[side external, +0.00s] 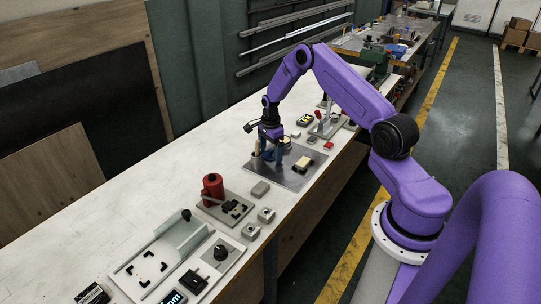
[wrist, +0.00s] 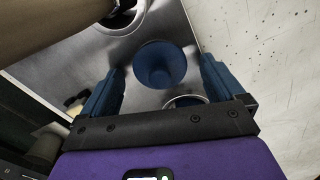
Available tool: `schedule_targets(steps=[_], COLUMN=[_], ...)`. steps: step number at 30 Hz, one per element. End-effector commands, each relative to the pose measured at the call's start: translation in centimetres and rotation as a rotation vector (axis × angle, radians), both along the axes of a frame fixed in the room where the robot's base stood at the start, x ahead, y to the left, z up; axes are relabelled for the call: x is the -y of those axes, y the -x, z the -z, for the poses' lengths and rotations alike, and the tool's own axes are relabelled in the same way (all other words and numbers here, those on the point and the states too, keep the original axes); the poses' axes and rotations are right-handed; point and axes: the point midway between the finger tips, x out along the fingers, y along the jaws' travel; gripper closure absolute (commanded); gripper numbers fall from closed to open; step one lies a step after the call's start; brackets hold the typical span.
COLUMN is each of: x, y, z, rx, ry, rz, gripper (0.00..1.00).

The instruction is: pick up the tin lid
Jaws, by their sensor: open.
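My gripper (wrist: 162,66) is open, its two blue fingers spread wide; in the side view my gripper (side external: 272,150) hangs low over a grey metal plate (side external: 296,179). A blue round, funnel-like piece (wrist: 162,62) shows between and below the fingers, with visible space on both sides. A round thing with a bright metal rim (wrist: 184,98) lies nearer the gripper body and is partly hidden by it. I cannot tell for sure which round piece is the tin lid. Nothing is seen held.
A tan cylinder (wrist: 50,25) fills the upper left of the wrist view, close to the left finger. A dark round opening (wrist: 120,18) lies beyond. A red cylinder (side external: 212,186) stands on the bench left of the plate. The white bench top (side external: 110,190) behind is mostly clear.

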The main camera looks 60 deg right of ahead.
Motion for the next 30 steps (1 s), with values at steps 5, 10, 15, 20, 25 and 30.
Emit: schedule_targets(steps=[5, 10, 15, 20, 25, 30], x=[0.0, 0.0, 0.0, 0.0, 0.0, -0.3], y=[0.0, 0.0, 0.0, 0.0, -0.1, 0.6], z=[0.0, 0.0, -0.1, -0.3, -1.7, -4.1], rx=[0.000, 0.000, 0.000, 0.000, 0.002, 0.000], ry=[0.000, 0.000, 0.000, 0.000, 0.001, 0.000], rz=[0.000, 0.000, 0.000, 0.000, 0.000, 0.000], gripper=[0.27, 0.64, 0.64, 0.64, 0.64, 0.64])
